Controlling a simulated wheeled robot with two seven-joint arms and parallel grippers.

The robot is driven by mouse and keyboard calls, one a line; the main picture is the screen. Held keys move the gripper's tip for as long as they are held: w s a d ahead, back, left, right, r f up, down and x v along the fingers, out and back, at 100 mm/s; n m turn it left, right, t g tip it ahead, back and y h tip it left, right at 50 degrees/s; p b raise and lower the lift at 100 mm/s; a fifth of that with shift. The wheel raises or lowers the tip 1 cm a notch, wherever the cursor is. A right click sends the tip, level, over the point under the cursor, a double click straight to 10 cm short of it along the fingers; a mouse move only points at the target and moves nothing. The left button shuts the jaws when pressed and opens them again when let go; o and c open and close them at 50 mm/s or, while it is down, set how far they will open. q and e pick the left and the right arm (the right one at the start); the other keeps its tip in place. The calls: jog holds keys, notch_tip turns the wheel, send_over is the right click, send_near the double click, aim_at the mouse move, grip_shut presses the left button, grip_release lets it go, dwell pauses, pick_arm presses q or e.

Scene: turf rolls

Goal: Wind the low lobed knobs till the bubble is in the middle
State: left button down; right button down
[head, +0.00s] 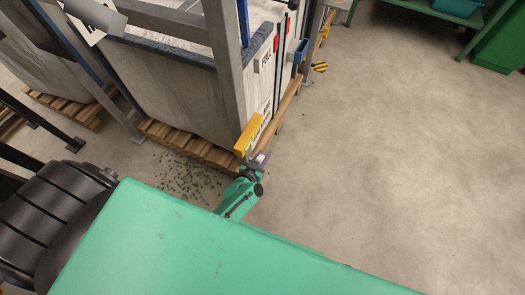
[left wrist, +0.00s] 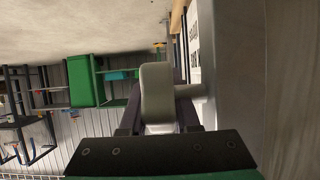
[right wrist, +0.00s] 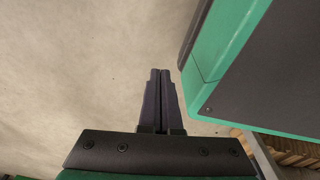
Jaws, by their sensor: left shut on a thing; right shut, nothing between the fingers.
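My left gripper (head: 258,163) is low beside the foot of a grey post at the crate's near corner. In the left wrist view its fingers (left wrist: 158,122) are shut on a pale grey, rounded piece (left wrist: 157,88), which seems to be one lobe of a low knob. The rest of the knob is mostly hidden. A yellow bracket (head: 247,137) sits just above the gripper in the head view. My right gripper (right wrist: 159,75) is shut and empty over bare floor; the head view does not show it. I cannot make out a bubble in any view.
A large pale crate (head: 180,80) stands on a wooden pallet (head: 190,146) behind the post. Dark crumbs (head: 185,180) lie on the floor beside it. A striped yellow-black piece (head: 320,67) sticks out farther along. A green bench (head: 420,8) stands at the back; the floor (head: 390,150) at right is clear.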

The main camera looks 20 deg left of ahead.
pick_arm(q)
jog(key=shift+g+p, duration=0.7)
jog(key=shift+p, duration=0.45)
jog(key=shift+s+f+g+p, duration=0.15)
jog(key=shift+f+g+p, duration=0.2)
jog(key=shift+p, duration=0.2)
pick_arm(e)
jog(key=shift+s+d+r, duration=0.15)
jog(key=shift+s+r, duration=0.15)
jog(key=shift+s, duration=0.55)
jog(key=shift+s+d+r, duration=0.2)
jog(key=shift+s+r, duration=0.15)
jog(key=shift+s, duration=0.5)
jog(key=shift+s+d+r, duration=0.15)
jog(key=shift+s+r, duration=0.15)
jog(key=shift+s, duration=0.55)
pick_arm(q)
jog(key=c, duration=0.6)
grip_release()
jog(key=shift+c, duration=0.2)
jog(key=shift+r, duration=0.15)
pick_arm(e)
jog(key=shift+r, duration=0.1)
